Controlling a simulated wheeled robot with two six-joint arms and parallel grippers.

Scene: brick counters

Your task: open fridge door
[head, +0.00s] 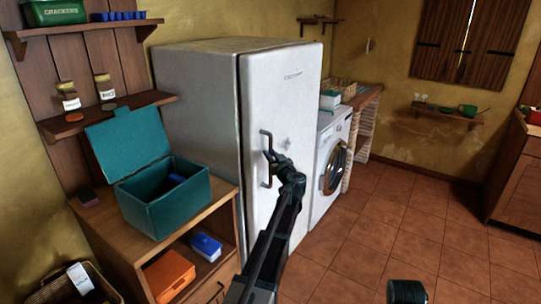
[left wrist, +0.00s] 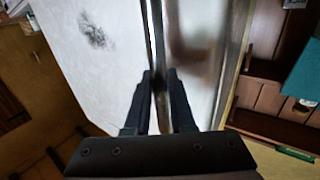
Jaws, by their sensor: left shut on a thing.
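The white fridge (head: 195,110) stands against the left wall in the head view. Its door (head: 285,100) faces right and looks shut or nearly shut, with a dark seam along its left edge. A dark vertical bar handle (head: 264,150) is on the door near that edge. My left gripper (head: 272,158) is at the handle, shut on it. In the left wrist view the handle (left wrist: 157,45) runs up between the two fingers (left wrist: 160,85), in front of the pale door (left wrist: 95,60). The fingers hide part of the handle.
A wooden cabinet (head: 224,203) with an open teal box (head: 165,205) stands left of the fridge. A washing machine (head: 328,165) stands just right of it. The tiled floor (head: 390,225) in front and to the right is clear.

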